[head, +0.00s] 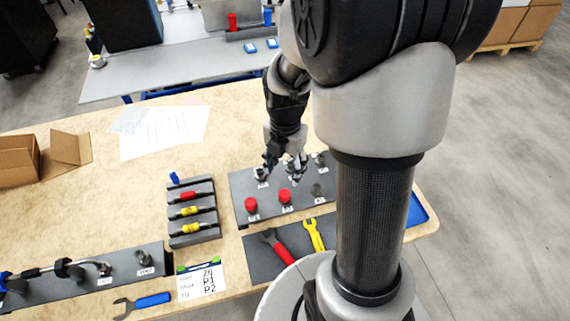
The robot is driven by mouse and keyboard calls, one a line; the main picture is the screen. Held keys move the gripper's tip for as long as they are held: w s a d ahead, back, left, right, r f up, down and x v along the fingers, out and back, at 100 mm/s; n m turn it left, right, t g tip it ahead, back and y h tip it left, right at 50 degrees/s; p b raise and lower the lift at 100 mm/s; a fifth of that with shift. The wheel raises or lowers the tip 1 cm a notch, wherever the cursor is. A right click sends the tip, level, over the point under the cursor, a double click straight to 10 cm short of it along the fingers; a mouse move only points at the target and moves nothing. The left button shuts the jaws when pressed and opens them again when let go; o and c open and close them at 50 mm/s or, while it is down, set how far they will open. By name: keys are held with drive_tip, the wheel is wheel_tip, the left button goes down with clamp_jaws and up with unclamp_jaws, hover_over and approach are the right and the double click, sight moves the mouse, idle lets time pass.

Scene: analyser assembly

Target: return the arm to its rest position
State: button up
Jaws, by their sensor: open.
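My gripper (284,170) points down over the dark plate with red-capped parts (241,187) on the wooden table. It is open, and I see nothing held between its fingers. The fingertips are close above the back part of the plate, near a small metal fitting. I cannot tell whether they touch it. My arm reaches forward and down from the upper right and hides part of the plate's right side and the table behind it.
Two red knobs (285,196) stand on the plate. In front lies a dark mat (262,262) with red-handled and yellow tools. A grey rack (193,240) with coloured parts, a label card (201,282), a blue-handled wrench (152,300) and an open box (68,150) are to the left.

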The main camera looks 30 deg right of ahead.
drive_tip(key=shift+r, duration=0.35)
drive_tip(key=s+a+r+m+t, duration=0.2)
drive_tip(key=s+a+r+m, duration=0.3)
drive_tip(key=r+m, duration=0.3)
drive_tip(key=s+a+r+m+t, duration=0.2)
drive_tip(key=s+a+r+m, duration=0.3)
drive_tip(key=m, duration=1)
drive_tip(key=shift+s+a+r+m+t, duration=0.3)
drive_tip(key=shift+s+a+r, duration=0.1)
drive_tip(key=shift+s+r, duration=1.45)
drive_tip(key=shift+w, duration=0.1)
